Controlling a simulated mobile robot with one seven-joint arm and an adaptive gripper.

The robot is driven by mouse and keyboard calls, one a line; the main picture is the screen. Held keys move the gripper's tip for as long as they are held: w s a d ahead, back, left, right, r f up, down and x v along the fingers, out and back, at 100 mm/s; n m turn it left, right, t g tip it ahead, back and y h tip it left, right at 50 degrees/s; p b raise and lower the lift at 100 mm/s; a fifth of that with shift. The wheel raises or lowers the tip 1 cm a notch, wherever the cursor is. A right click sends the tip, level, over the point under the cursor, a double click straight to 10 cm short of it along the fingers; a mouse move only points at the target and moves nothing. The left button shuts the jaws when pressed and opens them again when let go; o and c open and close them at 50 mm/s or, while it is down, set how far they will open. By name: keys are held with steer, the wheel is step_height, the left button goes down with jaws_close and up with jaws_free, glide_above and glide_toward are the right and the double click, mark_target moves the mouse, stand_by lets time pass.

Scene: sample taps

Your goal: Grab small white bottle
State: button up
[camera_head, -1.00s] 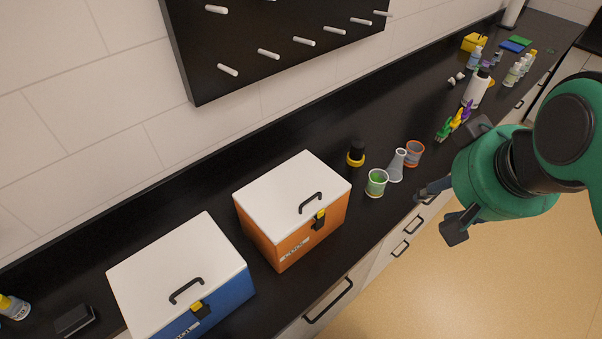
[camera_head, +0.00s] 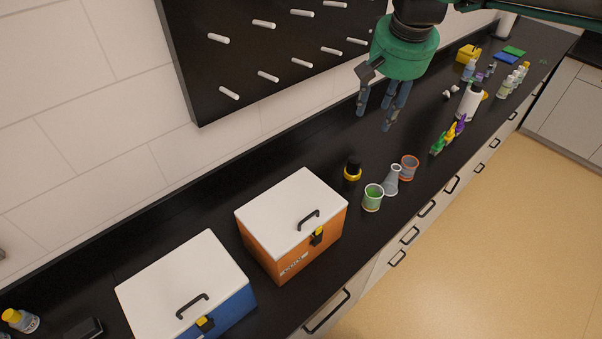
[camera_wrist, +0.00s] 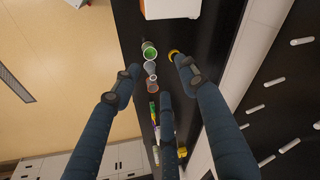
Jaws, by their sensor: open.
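Several small pale bottles (camera_head: 505,88) stand in a group on the far right part of the black counter in the head view. A larger white bottle (camera_head: 469,101) with a dark cap stands nearer. I cannot tell for sure which one the task means. My gripper (camera_head: 381,112) is open and empty, raised above the counter, left of these bottles and in front of the pegboard. Its fingers point down in the head view, and spread fingers also show in the wrist view (camera_wrist: 160,80). No white bottle can be made out clearly in the wrist view.
An orange box (camera_head: 278,247) and a blue box (camera_head: 232,308) with white lids stand at left. A green beaker (camera_head: 372,200), a flask (camera_head: 391,181), an orange-rimmed beaker (camera_head: 409,168) and a yellow-ringed black item (camera_head: 352,170) stand mid-counter. The pegboard (camera_head: 230,70) has protruding pegs.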

steer(key=w+a+f+m+g+p, duration=0.1)
steer(key=w+a+f+g+p, duration=0.3)
steer(key=w+a, duration=0.6)
steer(key=w+a+f+t+p, duration=0.15)
steer(key=w+a+f, duration=0.35)
steer(key=w+a, duration=0.5)
step_height(320, 180, down, 28)
steer(key=w+d, duration=0.1)
steer(key=shift+w+d, duration=0.35)
steer(key=shift+w, duration=0.05)
steer(key=shift+f+g, duration=0.1)
steer(key=shift+g, duration=0.15)
steer(key=shift+f+p, duration=0.45)
steer(key=shift+f, duration=3.75)
steer(key=shift+f, duration=0.1)
steer(key=shift+d+f+p, duration=0.15)
steer(key=shift+f+p, duration=0.15)
steer(key=shift+f, duration=2.25)
